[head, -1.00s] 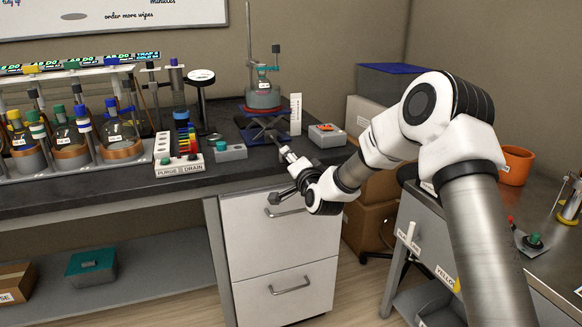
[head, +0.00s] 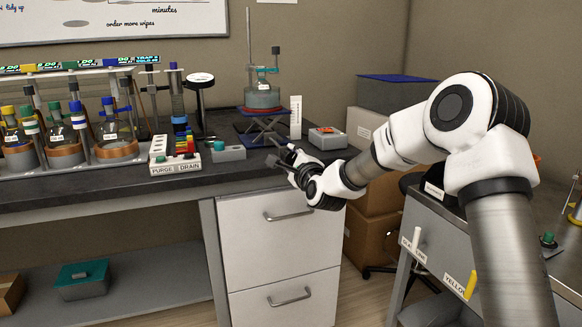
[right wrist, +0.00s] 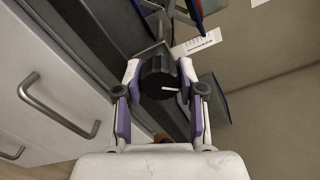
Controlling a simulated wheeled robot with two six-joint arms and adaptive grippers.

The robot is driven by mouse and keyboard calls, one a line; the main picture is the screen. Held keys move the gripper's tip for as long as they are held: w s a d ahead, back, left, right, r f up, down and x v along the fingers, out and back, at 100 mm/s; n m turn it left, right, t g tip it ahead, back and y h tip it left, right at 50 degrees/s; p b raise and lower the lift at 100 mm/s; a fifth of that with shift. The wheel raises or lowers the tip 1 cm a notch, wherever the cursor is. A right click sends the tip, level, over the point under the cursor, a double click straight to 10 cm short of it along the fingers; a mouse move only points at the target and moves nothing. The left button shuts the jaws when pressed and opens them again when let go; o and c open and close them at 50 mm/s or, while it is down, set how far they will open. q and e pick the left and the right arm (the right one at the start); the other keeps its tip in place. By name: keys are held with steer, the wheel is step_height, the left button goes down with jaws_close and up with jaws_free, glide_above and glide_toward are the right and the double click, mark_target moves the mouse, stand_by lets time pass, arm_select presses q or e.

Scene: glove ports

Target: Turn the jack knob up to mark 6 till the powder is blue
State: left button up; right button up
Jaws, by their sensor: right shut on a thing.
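The lab jack (head: 262,127) stands on the dark bench and carries a round pot (head: 263,97) with a clamped flask (head: 263,79) above it. The powder's colour is too small to tell. My right gripper (head: 280,152) is at the front of the jack. In the right wrist view, the black ribbed jack knob (right wrist: 160,78) with a white pointer line sits between its fingers, which are shut on it. A white scale card (head: 296,117) stands right of the jack; it also shows in the right wrist view (right wrist: 196,42), its marks unreadable. My left gripper is out of view.
A switch box with an orange-red top (head: 327,138) sits right of the jack. A grey box with a green knob (head: 228,152) and the purge/drain panel (head: 175,164) are left. Drawers (head: 280,245) lie below the gripper. A side bench (head: 432,235) stands at right.

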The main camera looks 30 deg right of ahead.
steer(key=m+b, duration=0.4)
steer(key=m, duration=0.1)
steer(key=shift+f+m, duration=0.15)
steer(key=shift+m, duration=0.25)
steer(key=m+b, duration=0.3)
steer(key=m, duration=0.1)
steer(key=shift+b, duration=0.35)
steer(key=m+b, duration=1.2)
steer(key=b, duration=0.5)
steer(key=shift+f, duration=0.15)
steer(key=m+b, duration=0.2)
steer(key=m, duration=0.1)
steer(key=shift+r+m+b, duration=0.15)
steer(key=shift+m+b, duration=0.3)
steer(key=shift+m, duration=0.5)
steer(key=shift+r+m+b, duration=0.15)
steer(key=shift+m+b, duration=0.25)
steer(key=shift+m, duration=0.55)
steer(key=o, duration=1.2)
steer(key=shift+a, duration=0.1)
steer(key=shift+c, duration=0.2)
